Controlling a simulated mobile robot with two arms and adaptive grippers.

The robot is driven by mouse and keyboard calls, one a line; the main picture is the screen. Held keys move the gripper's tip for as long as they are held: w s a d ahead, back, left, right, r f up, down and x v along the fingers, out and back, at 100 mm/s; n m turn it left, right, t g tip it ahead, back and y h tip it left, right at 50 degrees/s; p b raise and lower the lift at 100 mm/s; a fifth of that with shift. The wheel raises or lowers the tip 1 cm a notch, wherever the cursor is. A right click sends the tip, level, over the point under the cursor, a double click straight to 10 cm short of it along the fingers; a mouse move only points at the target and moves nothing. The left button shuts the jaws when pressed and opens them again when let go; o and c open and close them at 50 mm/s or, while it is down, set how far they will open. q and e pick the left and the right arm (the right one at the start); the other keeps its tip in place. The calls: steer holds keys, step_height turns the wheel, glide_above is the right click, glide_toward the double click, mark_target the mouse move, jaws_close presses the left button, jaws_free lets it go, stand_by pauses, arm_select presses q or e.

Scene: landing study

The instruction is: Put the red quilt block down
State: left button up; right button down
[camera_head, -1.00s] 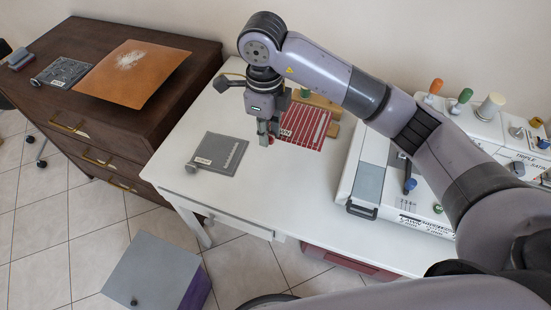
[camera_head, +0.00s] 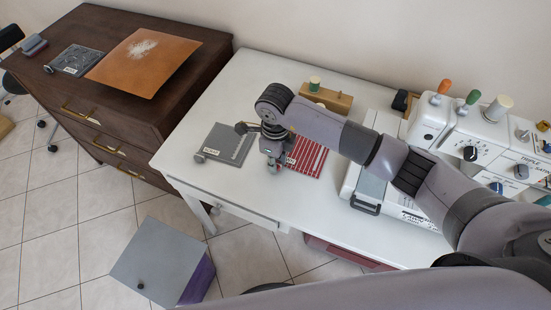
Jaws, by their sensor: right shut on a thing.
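The red quilt block (camera_head: 311,157), a flat red piece with pale stripes and a small white label, is over the white table (camera_head: 262,104), right of a grey labelled piece (camera_head: 231,144). My right gripper (camera_head: 273,166) is shut on the quilt block at its left edge. My wrist and arm hide its upper left part. The block looks low and near the tabletop, but I cannot tell whether it touches. My left gripper is not in view.
A wooden holder with a green-topped spool (camera_head: 329,98) stands behind my arm. A white sewing machine (camera_head: 450,130) fills the table's right side. A dark drawer cabinet (camera_head: 110,100) bearing an orange sheet (camera_head: 146,60) stands left. A grey-topped box (camera_head: 160,258) is on the floor.

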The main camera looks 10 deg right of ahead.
steer(key=shift+f, duration=0.15)
steer(key=c, duration=1.5)
jaws_free()
steer(key=shift+o, duration=0.2)
steer(key=shift+r, duration=0.6)
step_height(320, 180, up, 11)
steer(key=b, duration=0.2)
steer(key=shift+r, duration=0.15)
